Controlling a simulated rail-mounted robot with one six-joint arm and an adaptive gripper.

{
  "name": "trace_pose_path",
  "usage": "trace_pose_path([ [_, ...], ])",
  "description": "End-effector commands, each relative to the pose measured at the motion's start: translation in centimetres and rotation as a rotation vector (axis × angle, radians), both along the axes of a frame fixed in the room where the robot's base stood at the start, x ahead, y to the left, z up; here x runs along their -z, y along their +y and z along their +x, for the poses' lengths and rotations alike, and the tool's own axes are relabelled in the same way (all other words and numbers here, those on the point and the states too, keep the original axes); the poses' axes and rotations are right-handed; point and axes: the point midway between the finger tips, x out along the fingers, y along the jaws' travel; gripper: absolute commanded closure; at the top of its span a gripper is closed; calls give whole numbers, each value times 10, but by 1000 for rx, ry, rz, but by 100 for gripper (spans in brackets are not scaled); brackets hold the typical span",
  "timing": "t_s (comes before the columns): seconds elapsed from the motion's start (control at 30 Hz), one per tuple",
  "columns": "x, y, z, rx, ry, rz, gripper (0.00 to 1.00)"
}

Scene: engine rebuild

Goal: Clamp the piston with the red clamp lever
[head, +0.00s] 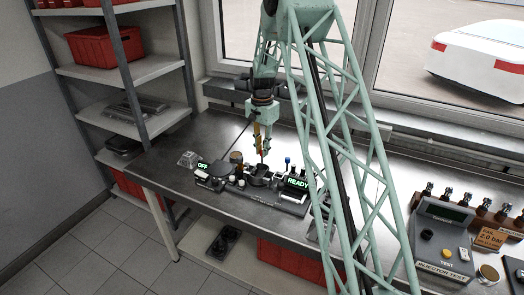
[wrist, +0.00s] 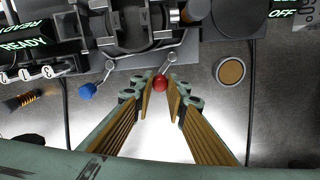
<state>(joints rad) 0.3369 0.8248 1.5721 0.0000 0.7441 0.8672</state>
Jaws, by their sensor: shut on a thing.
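The red clamp lever's round red knob (wrist: 159,84) sits between my fingertips in the wrist view. Its thin metal arm runs up and right to the dark fixture (wrist: 140,52). My gripper (wrist: 161,88) is shut on this knob, one pad on each side. In the head view my gripper (head: 264,154) is low over the fixture on the bench, and the red knob is too small to make out there. A round metal part sits in the fixture at the top of the wrist view, cut off by the edge; I cannot tell if it is the piston.
A second lever with a blue knob (wrist: 86,91) is left of my fingers. A round tan-topped piece (wrist: 230,71) stands at right and a spring (wrist: 22,101) lies at left. A READY display (head: 298,183) and an OFF display (head: 203,166) flank the fixture. The bench front is clear.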

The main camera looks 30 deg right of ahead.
Motion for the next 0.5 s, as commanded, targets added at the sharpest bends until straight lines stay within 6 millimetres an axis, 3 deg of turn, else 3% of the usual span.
trace_pose_path([
  [0.1, 0, 0, 0, 0, 0, 0, 97],
  [0.13, 0, 0, 0, 0, 0, 0, 84],
  [0.27, 0, 0, 0, 0, 0, 0, 72],
  [0.5, 0, 0, 0, -1, 0, 0, 72],
])
